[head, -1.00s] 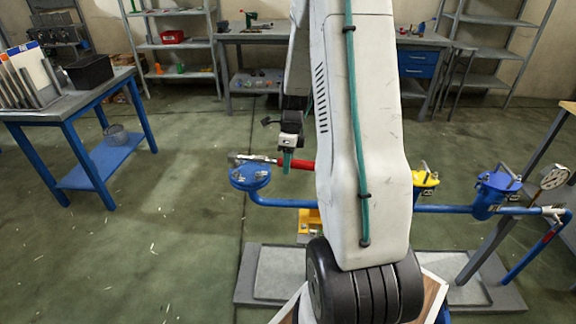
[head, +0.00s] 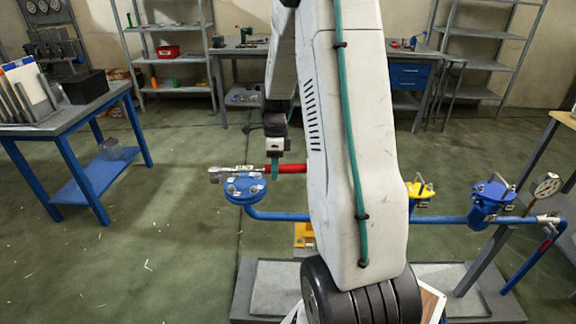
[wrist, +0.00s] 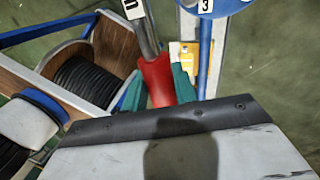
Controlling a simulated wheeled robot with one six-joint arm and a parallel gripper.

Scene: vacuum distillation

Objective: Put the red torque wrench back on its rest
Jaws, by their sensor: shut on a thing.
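The red torque wrench has a red handle (head: 290,168) and a metal shaft and head that reach left in the head view. My gripper (head: 275,168) is shut on the wrench, which hangs level above the floor, close to a blue round-lidded pipe fitting (head: 246,188). In the wrist view the red handle (wrist: 158,80) sits between the green fingers of my gripper (wrist: 158,92), its shaft running up out of frame. A tag marked 11 shows on the shaft. The far end of the handle is hidden behind my arm. I cannot make out the wrench's rest.
A blue pipe (head: 440,219) runs right with a yellow-lidded fitting (head: 420,192), a blue fitting (head: 490,200) and a gauge (head: 546,186). A blue bench (head: 75,128) stands left. A cable reel (wrist: 85,75) is beside the handle in the wrist view. Open floor lies left.

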